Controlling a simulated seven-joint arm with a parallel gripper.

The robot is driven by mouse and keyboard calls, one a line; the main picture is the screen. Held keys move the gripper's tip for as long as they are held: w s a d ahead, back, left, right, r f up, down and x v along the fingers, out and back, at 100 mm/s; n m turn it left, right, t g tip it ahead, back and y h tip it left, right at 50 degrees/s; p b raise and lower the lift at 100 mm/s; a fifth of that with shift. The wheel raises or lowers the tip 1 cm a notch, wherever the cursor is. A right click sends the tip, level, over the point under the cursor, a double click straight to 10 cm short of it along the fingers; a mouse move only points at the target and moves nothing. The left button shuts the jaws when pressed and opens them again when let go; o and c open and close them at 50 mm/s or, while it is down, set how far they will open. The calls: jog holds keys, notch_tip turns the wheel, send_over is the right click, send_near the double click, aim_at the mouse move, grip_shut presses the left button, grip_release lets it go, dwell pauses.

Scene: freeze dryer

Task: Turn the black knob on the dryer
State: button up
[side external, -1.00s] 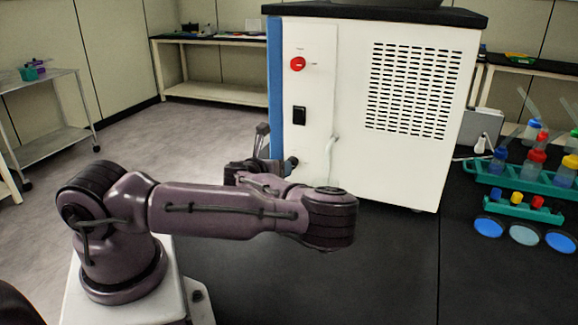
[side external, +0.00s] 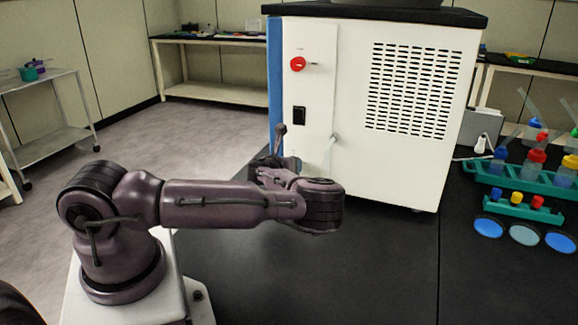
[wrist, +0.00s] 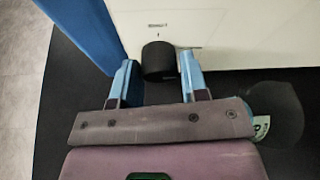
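The black knob (wrist: 159,57) sticks out from the white dryer panel in the wrist view. My gripper (wrist: 157,69) is open, with one blue-tipped finger on each side of the knob. The fingertips reach alongside it; I cannot tell whether either touches it. In the side view, the white dryer (side external: 350,145) stands on the black bench, and my gripper (side external: 280,160) is low by its front left part. The knob cannot be made out there, behind my wrist and gripper.
A red knob (side external: 298,64) and a black switch (side external: 299,116) sit higher on the dryer panel. Teal racks with bottles (side external: 520,180) stand at the right. The bench's front middle is clear.

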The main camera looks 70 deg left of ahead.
jog(key=c, duration=0.5)
jog(key=shift+o, duration=0.2)
jog(key=shift+s+f+n+t+h, duration=0.1)
jog(key=shift+n+t+h, duration=0.15)
jog(key=shift+n+t, duration=1.5)
jog(key=shift+w+f+n+t+h, duration=0.15)
jog(key=shift+n+t, duration=0.45)
jog(key=shift+n, duration=2.3)
jog(key=shift+s+r+n+t+h, duration=0.25)
jog(key=shift+n+t, duration=0.9)
jog(key=shift+n, duration=1.2)
jog(key=shift+w+f, duration=0.1)
jog(key=shift+f, duration=0.1)
jog(key=o, duration=0.9)
